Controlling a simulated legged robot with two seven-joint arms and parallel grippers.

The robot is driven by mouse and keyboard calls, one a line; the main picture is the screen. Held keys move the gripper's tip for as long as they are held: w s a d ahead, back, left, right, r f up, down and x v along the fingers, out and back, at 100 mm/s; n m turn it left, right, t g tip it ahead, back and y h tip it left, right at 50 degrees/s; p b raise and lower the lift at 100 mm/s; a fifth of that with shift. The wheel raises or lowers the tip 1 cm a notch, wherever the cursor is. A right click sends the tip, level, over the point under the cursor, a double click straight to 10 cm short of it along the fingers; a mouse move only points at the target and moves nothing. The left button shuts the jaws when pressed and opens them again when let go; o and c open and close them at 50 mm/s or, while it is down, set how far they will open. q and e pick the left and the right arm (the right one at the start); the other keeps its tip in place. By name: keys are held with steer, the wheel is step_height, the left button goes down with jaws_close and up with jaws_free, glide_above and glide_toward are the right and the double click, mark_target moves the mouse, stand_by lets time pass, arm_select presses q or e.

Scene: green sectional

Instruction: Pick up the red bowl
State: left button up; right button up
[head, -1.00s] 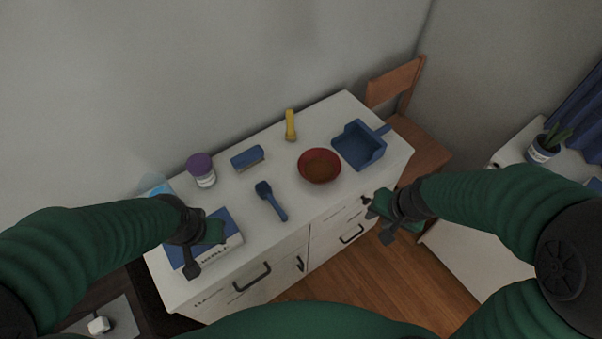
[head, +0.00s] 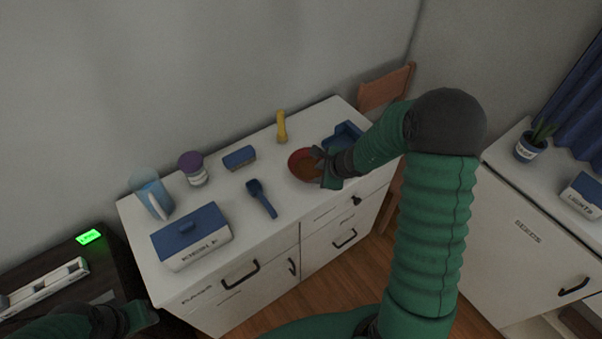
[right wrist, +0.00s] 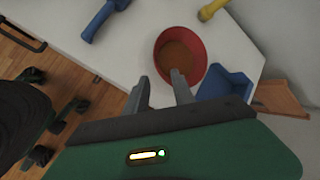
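The red bowl (head: 299,165) stands upright on the white cabinet top, with a brownish inside. My right gripper (head: 322,167) is at the bowl's right side in the head view and hides part of it. In the right wrist view the bowl (right wrist: 180,55) lies just ahead of the right gripper (right wrist: 162,82). Its two fingers are apart, with one fingertip at the bowl's near rim; I cannot tell whether it touches. Nothing is between the fingers. My left gripper (head: 140,316) is low at the left, away from the cabinet top, and its fingers do not show clearly.
A blue dustpan (head: 343,136) stands close right of the bowl, partly behind my right arm.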

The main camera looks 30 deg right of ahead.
mark_target(306, 180)
steer(key=b+x, duration=0.1)
steer(key=x, duration=0.6)
steer(key=shift+w+f, duration=0.1)
steer(key=shift+f, duration=0.15)
steer(key=x, duration=0.5)
steer(key=shift+a+f, duration=0.25)
jaws_close()
stand_by(0.5)
